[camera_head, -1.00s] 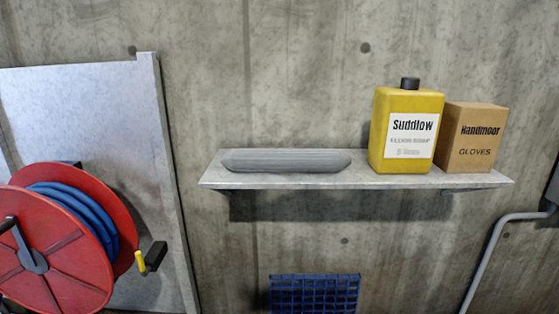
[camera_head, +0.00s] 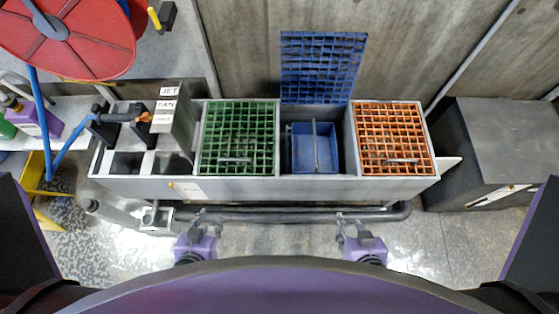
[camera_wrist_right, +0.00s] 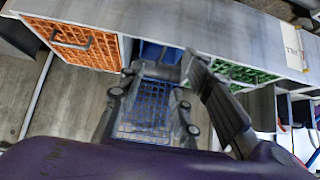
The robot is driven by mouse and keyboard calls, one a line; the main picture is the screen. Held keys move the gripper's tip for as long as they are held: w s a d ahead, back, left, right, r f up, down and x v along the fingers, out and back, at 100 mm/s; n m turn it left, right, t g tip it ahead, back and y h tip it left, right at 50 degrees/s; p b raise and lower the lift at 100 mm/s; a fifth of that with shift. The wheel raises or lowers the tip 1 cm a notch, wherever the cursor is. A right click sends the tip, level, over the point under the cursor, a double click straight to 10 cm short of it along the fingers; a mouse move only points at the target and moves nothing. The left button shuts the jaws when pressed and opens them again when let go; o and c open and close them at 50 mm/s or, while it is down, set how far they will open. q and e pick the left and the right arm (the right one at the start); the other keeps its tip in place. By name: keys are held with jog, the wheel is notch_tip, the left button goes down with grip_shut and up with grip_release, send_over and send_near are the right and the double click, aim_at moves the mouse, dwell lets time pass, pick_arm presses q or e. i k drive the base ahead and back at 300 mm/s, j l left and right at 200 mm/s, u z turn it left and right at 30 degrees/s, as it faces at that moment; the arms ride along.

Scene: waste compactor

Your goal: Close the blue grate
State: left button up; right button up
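The blue grate (camera_head: 322,65) stands raised against the wall behind the middle compartment of the grey trough (camera_head: 260,188). In that open compartment is a blue bin (camera_head: 301,150) with a grey upright bar in front of it. The right wrist view also shows the blue grate (camera_wrist_right: 150,108), partly hidden by my fingers. My left gripper (camera_head: 200,222) is open and empty in front of the trough, below the green grate. My right gripper (camera_head: 352,224) is open and empty in front of the trough, apart from the blue grate; its spread fingers show in the right wrist view (camera_wrist_right: 160,80).
A green grate (camera_head: 239,128) and an orange grate (camera_head: 392,130) lie flat on either side of the open compartment. A dark pipe (camera_head: 290,215) runs low along the front. A red hose reel (camera_head: 70,35) is at upper left; a grey cabinet (camera_head: 500,135) stands right.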

aim_at(305, 40)
jog(key=l+u, duration=0.2)
jog(key=l, duration=0.8)
jog(key=l+u, duration=0.2)
jog(key=l, duration=0.75)
jog(key=k, duration=0.05)
